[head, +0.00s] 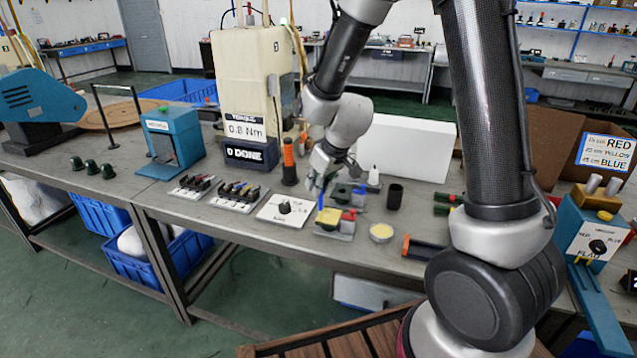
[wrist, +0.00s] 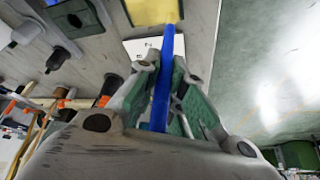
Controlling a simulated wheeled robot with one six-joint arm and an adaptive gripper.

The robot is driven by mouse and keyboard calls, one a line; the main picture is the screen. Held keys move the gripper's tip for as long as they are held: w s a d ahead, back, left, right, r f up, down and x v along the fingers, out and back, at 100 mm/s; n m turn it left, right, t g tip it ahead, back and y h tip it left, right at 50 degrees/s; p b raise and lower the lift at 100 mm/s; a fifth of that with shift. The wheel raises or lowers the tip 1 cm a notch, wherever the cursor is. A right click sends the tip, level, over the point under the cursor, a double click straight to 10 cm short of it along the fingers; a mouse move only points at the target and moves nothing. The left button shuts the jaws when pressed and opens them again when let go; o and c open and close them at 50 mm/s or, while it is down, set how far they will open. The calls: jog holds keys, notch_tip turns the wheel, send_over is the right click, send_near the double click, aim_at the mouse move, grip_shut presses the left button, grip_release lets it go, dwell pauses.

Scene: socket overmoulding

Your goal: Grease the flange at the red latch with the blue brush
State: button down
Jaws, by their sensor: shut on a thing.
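My gripper (head: 322,178) is shut on the blue brush (wrist: 163,75), whose handle runs between the fingers. In the head view the brush (head: 321,200) points down at the yellow flange (head: 329,216). This flange sits on a grey fixture with the red latch (head: 350,214) at its right. In the wrist view the yellow flange (wrist: 150,11) is at the far end of the brush. The brush tip looks at or just over the flange; I cannot tell whether it touches. The red latch is not clear in the wrist view.
Behind stands a second fixture with a dark part (head: 343,194). A round tin (head: 381,232) with pale contents and a black cup (head: 395,195) stand to the right. A white plate with a black knob (head: 284,209) lies left. An orange-handled tool (head: 289,162) stands upright behind it.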

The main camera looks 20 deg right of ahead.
dwell(0.3)
notch_tip(320, 180, up, 3)
dwell(0.4)
jog(key=shift+a, duration=0.1)
